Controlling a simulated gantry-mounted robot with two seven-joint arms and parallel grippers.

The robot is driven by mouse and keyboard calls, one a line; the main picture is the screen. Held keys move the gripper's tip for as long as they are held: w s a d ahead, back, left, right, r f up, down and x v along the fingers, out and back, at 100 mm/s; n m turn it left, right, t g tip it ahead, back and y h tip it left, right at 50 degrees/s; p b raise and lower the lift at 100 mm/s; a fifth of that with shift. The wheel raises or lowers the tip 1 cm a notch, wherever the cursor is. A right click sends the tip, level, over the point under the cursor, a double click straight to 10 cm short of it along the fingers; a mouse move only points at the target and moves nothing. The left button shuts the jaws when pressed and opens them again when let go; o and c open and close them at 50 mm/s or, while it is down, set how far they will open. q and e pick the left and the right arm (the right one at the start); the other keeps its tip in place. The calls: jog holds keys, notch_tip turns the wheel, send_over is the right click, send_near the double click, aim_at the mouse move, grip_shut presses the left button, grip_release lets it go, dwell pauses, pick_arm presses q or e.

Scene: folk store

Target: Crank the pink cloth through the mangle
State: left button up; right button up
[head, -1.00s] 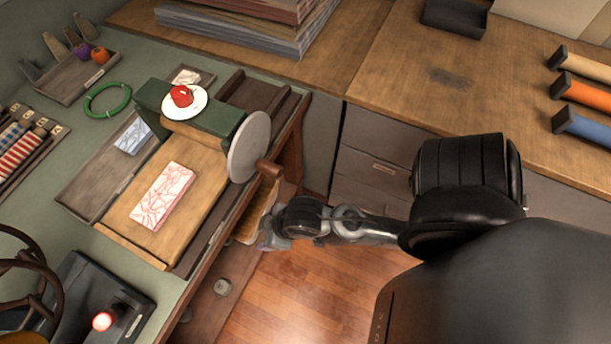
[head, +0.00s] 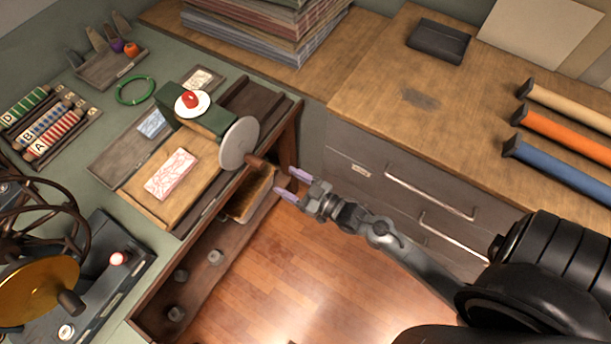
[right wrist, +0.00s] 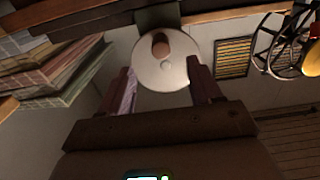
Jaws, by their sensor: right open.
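The pink cloth (head: 171,174), patterned pink and white, lies flat on the wooden bed in front of the mangle (head: 217,122). The mangle has green ends, a pale round crank disc (head: 239,143) and a wooden crank handle (head: 256,161) jutting to the right. My right gripper (head: 292,184) is open and empty, to the right of and a little below the handle, apart from it. In the right wrist view, the disc (right wrist: 160,76) and handle (right wrist: 161,45) show between and beyond its spread fingers. My left gripper is not in view.
A white dish (head: 204,106) with a red object sits on the mangle. A blue patterned piece (head: 152,124) lies in the tray behind the bed. A green ring (head: 136,91) lies further back. Drawers with metal handles (head: 430,193) stand to the right; open floor lies below my gripper.

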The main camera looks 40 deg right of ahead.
aim_at(263, 166)
jog(key=b+x, duration=0.3)
jog(key=x, duration=0.2)
jog(key=b+x, duration=0.3)
jog(key=x, duration=0.3)
jog(key=shift+r, duration=0.25)
jog(key=shift+w+r, duration=0.1)
jog(key=shift+r, duration=0.1)
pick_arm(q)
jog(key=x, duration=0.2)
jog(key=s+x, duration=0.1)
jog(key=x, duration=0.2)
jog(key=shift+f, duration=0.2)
pick_arm(e)
jog(key=shift+w, duration=0.1)
jog(key=c, duration=0.9)
